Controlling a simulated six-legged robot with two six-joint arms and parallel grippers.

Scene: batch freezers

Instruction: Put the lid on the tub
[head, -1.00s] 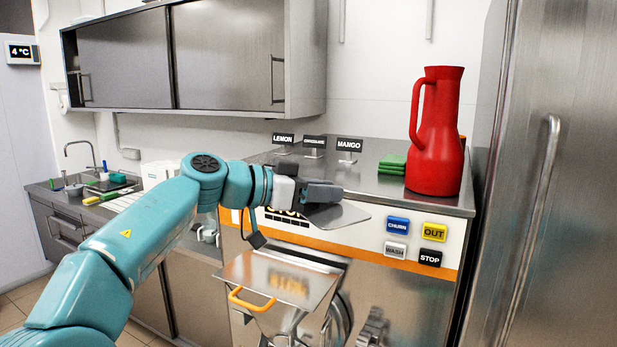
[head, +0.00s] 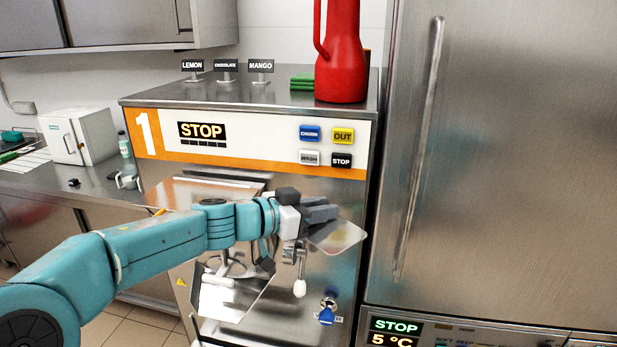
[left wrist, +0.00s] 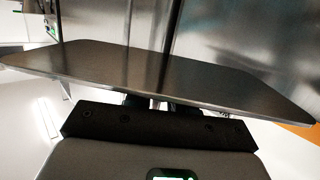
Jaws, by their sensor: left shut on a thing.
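The lid (head: 340,236), a thin flat steel plate with rounded corners, is held in my left gripper (head: 320,213) in front of the batch freezer. My left gripper is shut on one edge of it, and the plate sticks out to the right, tilted. In the left wrist view the lid (left wrist: 150,65) spans most of the width beyond the dark gripper. I cannot make out a tub in these views. My right gripper is not in view.
The batch freezer (head: 280,180) stands close behind my left arm, with a steel chute (head: 232,297) and a spigot with a blue knob (head: 327,312) low on its front. A red jug (head: 341,60) stands on top. A tall steel cabinet (head: 490,150) is at right.

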